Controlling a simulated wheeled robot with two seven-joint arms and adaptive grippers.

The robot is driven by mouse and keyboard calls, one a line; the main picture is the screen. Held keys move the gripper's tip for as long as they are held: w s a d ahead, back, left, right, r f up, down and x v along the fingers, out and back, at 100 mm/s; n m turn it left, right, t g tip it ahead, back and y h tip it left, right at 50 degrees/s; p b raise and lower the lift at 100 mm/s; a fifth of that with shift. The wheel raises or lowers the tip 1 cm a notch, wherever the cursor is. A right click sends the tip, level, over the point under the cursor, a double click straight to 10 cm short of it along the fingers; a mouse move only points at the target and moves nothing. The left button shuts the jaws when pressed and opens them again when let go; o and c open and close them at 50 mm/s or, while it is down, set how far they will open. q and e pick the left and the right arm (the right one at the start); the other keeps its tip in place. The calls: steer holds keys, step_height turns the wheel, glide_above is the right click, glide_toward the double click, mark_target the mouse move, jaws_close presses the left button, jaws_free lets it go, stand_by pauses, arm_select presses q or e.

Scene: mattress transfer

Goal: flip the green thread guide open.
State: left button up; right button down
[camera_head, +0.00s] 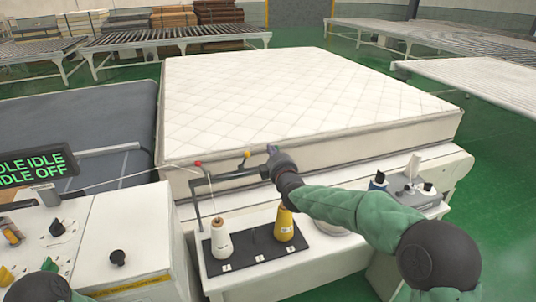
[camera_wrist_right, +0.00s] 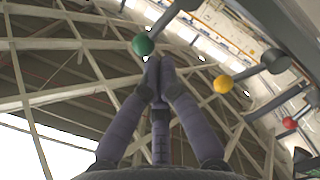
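My right gripper (camera_head: 274,158) is at the right end of the dark thread-guide bar (camera_head: 228,176), above the spool tray. In the right wrist view its fingers (camera_wrist_right: 157,72) are together, with nothing visible between them. The green thread guide's ball (camera_wrist_right: 143,45) is just beyond and left of the fingertips, on a grey rod; I cannot tell whether they touch. In the head view the green ball is hidden by the gripper. The yellow ball (camera_head: 246,154) and red ball (camera_head: 198,163) sit farther left along the bar. My left gripper is not in view.
A white spool (camera_head: 221,240) and a yellow spool (camera_head: 283,224) stand on the black tray (camera_head: 255,245) below. A quilted mattress (camera_head: 290,90) lies behind the bar. A control panel (camera_head: 100,225) is at left; small devices (camera_head: 405,190) stand right, beyond my forearm.

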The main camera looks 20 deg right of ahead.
steer(key=shift+d, duration=0.5)
steer(key=shift+r, duration=0.15)
stand_by(0.3)
